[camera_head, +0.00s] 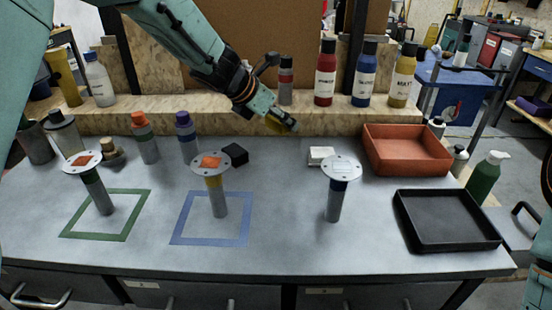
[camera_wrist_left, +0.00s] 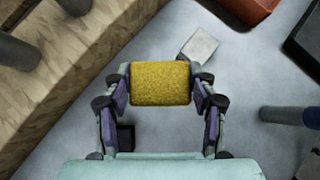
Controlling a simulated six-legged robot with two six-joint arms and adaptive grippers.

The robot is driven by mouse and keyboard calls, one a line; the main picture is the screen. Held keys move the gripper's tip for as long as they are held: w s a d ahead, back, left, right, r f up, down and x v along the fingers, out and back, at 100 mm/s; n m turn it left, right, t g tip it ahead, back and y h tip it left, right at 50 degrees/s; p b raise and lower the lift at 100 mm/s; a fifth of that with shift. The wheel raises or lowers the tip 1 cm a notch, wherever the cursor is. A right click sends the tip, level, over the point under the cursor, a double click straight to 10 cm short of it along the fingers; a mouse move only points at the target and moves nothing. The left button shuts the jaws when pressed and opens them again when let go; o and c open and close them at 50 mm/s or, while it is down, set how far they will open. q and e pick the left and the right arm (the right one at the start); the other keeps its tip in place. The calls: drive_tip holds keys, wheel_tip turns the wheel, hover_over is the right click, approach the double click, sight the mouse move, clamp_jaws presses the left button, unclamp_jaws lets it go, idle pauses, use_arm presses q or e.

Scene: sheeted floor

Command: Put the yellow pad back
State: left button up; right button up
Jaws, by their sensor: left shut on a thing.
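The yellow pad (camera_wrist_left: 160,83) is held between the fingers of my left gripper (camera_wrist_left: 160,95), seen in the left wrist view. In the head view, my left gripper (camera_head: 280,120) is above the back of the grey table, and only a little of the pad shows under it. Three posts with round white tops stand on the table: a green-banded one (camera_head: 98,190), a yellow-banded one (camera_head: 215,192) and a blue-banded one (camera_head: 337,200). Orange squares lie on the first two tops. A white block (camera_head: 321,155) and a black block (camera_head: 235,155) lie behind them. My right gripper is not in view.
A green outline (camera_head: 130,233) and a blue outline (camera_head: 181,220) mark the table. An orange tray (camera_head: 445,165) and a black tray (camera_head: 402,215) are at right. Several bottles stand on the wooden ledge (camera_head: 205,118) behind. The table's front middle is clear.

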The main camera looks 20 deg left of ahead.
use_arm(q)
drive_tip(key=shift+a+r, duration=0.1)
drive_tip(key=shift+r, duration=0.1)
drive_tip(key=shift+s+f+n, duration=0.15)
drive_tip(key=shift+s+n, duration=0.1)
drive_tip(key=shift+n, duration=0.05)
drive_tip(key=b, duration=0.3)
hover_over(285, 157)
drive_tip(key=s+a, duration=0.2)
drive_tip(key=f, duration=0.5)
drive_tip(key=shift+s+d+f, duration=0.1)
drive_tip(key=shift+d, duration=0.1)
drive_tip(key=shift+d+f, duration=0.15)
drive_tip(key=f+b, duration=0.2)
drive_tip(key=f, duration=0.2)
drive_tip(key=shift+s+f+b, duration=0.1)
drive_tip(key=shift+s+b, duration=0.1)
drive_tip(key=shift+b, duration=0.1)
drive_tip(key=shift+w+f, duration=0.15)
drive_tip(key=shift+f, duration=0.1)
drive_tip(key=shift+s+r, duration=0.25)
drive_tip(key=shift+f, duration=0.3)
drive_tip(key=o, duration=1.3)
drive_tip(key=shift+w, duration=0.2)
drive_tip(key=shift+o, duration=0.3)
drive_tip(key=shift+s+r, duration=0.1)
drive_tip(key=shift+s, duration=0.05)
